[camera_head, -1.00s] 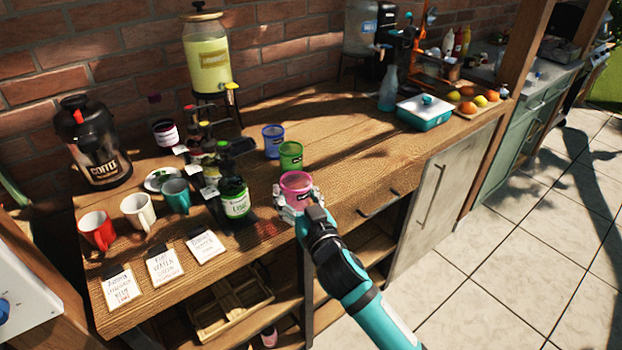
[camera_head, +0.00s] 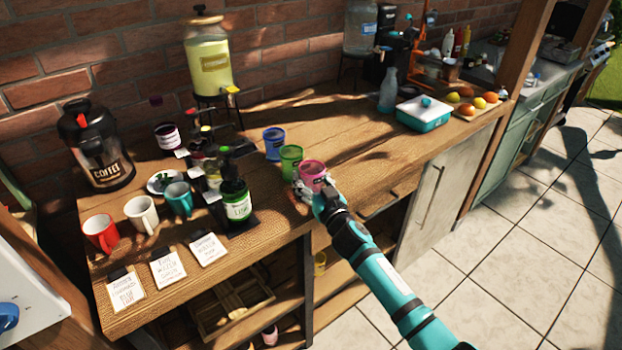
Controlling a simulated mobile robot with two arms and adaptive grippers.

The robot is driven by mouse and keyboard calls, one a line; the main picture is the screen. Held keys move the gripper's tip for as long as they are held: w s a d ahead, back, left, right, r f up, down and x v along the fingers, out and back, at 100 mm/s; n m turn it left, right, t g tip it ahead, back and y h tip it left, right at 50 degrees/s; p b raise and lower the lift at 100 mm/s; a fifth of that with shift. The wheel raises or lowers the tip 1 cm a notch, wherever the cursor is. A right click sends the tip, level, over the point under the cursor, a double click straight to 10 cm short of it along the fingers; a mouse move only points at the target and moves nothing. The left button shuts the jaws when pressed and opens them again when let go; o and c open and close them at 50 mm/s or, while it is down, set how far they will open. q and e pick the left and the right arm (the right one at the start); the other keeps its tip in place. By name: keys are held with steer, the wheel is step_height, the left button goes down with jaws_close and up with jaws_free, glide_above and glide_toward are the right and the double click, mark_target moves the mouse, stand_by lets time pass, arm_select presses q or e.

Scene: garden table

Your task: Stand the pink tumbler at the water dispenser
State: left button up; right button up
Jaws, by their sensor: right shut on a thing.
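The pink tumbler (camera_head: 313,173) is upright near the front edge of the wooden counter. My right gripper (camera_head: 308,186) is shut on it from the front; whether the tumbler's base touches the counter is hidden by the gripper. The water dispenser (camera_head: 360,28), a clear bluish jar on a dark stand, is at the back of the counter against the brick wall, well away from the tumbler. Its tap is hard to make out. My left gripper is not in view.
A green tumbler (camera_head: 291,163) stands close left of the pink one, with a blue tumbler (camera_head: 274,146) behind. A yellow drink dispenser (camera_head: 208,63) stands further left. A blue-grey bottle (camera_head: 388,92) and a teal-white box (camera_head: 424,115) stand at right. The counter's middle is clear.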

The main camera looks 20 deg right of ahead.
steer(key=o, duration=0.7)
steer(key=shift+f, duration=0.15)
steer(key=o, duration=0.5)
steer(key=shift+o, duration=0.2)
steer(key=shift+f+b, duration=0.1)
steer(key=shift+b, duration=0.2)
steer(key=s+d+b, duration=0.2)
steer(key=s+b, duration=0.1)
steer(key=s, duration=1.4)
steer(key=shift+s+d, duration=0.2)
